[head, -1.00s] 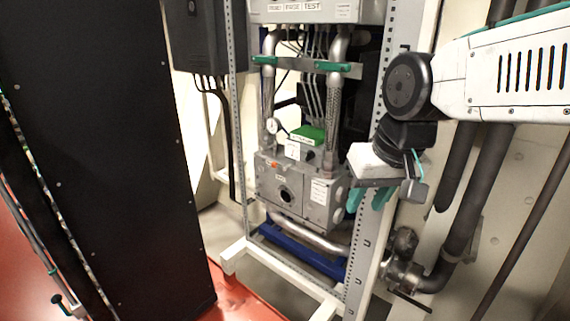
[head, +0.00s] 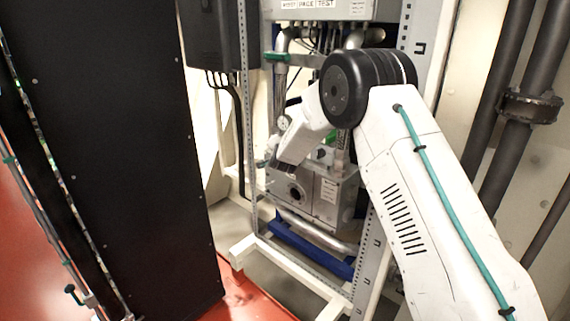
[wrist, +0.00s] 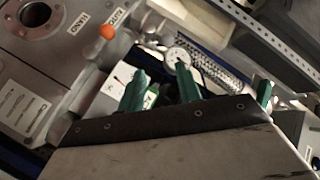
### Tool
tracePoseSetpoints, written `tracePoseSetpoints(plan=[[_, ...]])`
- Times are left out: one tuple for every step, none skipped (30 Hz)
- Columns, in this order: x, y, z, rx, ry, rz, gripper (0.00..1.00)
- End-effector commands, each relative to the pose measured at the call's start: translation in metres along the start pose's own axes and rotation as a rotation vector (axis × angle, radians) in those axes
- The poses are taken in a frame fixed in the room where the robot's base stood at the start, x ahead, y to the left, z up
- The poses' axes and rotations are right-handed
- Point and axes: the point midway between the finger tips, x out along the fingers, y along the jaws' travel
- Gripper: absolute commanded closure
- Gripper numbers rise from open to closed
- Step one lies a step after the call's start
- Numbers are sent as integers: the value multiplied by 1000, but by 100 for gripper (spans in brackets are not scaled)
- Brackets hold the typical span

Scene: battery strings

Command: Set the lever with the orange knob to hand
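The orange knob (wrist: 107,32) of the lever is in the upper left of the wrist view, on a grey box (wrist: 70,50). It lies close to the AUTO label (wrist: 117,16); the HAND label (wrist: 76,24) is farther left. In the head view the grey box (head: 325,200) stands in the rack; my arm hides the knob and the gripper there.
A gauge (wrist: 178,56) and braided hose (wrist: 215,82) are close beyond the fingers. A white block (wrist: 105,98) is beside the left finger. The rack's perforated post (head: 247,120) and a black cabinet (head: 110,150) stand left of my arm.

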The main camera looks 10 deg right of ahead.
Motion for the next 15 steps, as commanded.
tracePoseSetpoints(plan=[[17, 19, 18, 24, 45, -5, 66], [24, 26, 25, 40, 78, -11, 66], [33, 37, 33, 58, 117, -20, 66], [38, 45, 39, 72, 146, -26, 66], [42, 53, 44, 82, 171, -31, 66], [47, 62, 50, 96, 203, -38, 66], [50, 68, 54, 105, 224, -43, 66], [52, 74, 58, 112, 243, -48, 66], [54, 80, 62, 119, 265, -54, 66], [55, 84, 64, 124, 279, -57, 66], [56, 87, 66, 129, 289, -60, 66], [57, 90, 68, 133, 301, -63, 66], [58, 92, 69, 136, 307, -65, 66], [59, 93, 69, 138, 312, -66, 66], [62, 94, 69, 139, 316, -67, 66]])
